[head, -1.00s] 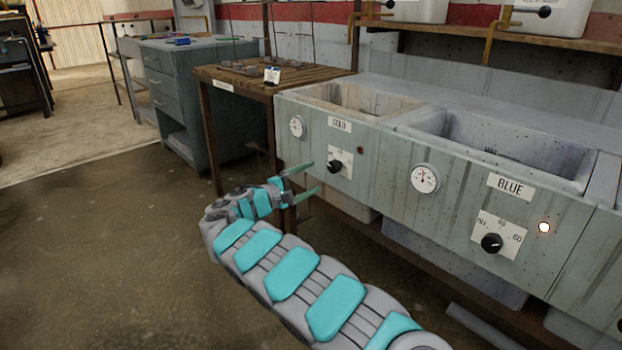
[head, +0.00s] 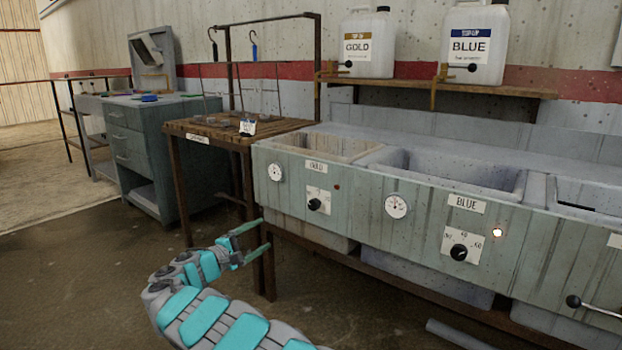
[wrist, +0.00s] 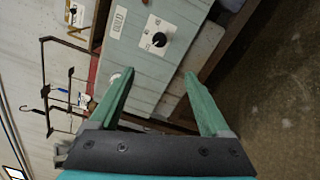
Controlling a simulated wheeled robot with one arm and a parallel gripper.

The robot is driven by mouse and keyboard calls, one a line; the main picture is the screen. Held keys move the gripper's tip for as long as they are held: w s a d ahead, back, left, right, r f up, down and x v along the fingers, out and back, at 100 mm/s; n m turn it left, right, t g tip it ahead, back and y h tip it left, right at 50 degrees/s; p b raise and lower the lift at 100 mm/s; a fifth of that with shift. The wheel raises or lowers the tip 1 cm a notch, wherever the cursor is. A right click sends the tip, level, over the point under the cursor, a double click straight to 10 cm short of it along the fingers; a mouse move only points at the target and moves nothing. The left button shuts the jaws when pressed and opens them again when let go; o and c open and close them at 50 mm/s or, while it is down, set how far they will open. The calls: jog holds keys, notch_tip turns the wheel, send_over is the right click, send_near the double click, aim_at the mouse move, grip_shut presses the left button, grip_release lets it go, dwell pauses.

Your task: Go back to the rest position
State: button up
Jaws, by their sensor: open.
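My gripper (head: 256,239) is open and empty in the head view, with green fingers. It is in front of the wooden table's legs, below and left of the GOLD tank's front panel. In the wrist view the two green fingers (wrist: 160,100) are spread apart with nothing between them. Beyond them is a grey-green panel with a black knob (wrist: 159,40). My arm reaches in from the bottom of the head view.
The GOLD tank (head: 295,180) and BLUE tank (head: 420,215) stand to the right. A slatted wooden table (head: 190,127) and a drawer cabinet (head: 130,140) stand behind left. Jugs (head: 368,45) sit on a wall shelf (head: 500,89). Floor at left is clear.

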jog(key=s+d+r+m+g+h, duration=0.1)
jog(key=s+d+r+m+g, duration=0.15)
jog(key=d, duration=0.75)
jog(key=s+d+r+m+g+h, duration=0.1)
jog(key=s+d+r+m+g, duration=0.2)
jog(key=d, duration=0.7)
jog(key=s+d+r+m+g+h, duration=0.1)
jog(key=s+d+r+g, duration=0.2)
jog(key=d, duration=0.7)
jog(key=s+d+f+m+g+y, duration=0.1)
jog(key=s+d+m+g+y, duration=0.2)
jog(key=s+d, duration=0.7)
jog(key=s+d+f+m+g+y, duration=0.1)
jog(key=s+f+g+y, duration=0.1)
jog(key=s, duration=0.7)
jog(key=s+d+f+m+g+y, duration=0.1)
jog(key=s+f+m+g, duration=0.15)
jog(key=s, duration=0.75)
jog(key=s+a+f+y, duration=0.2)
jog(key=s+a, duration=0.2)
jog(key=s, duration=0.2)
jog(key=s+a+f+y, duration=0.3)
jog(key=s+a, duration=0.1)
jog(key=s, duration=0.3)
jog(key=s+a+f+m+y, duration=0.1)
jog(key=s+a+f+y, duration=0.1)
jog(key=s, duration=0.5)
jog(key=shift+s+a+f+y, duration=0.3)
jog(key=shift+a+y, duration=0.2)
jog(key=shift+a, duration=0.6)
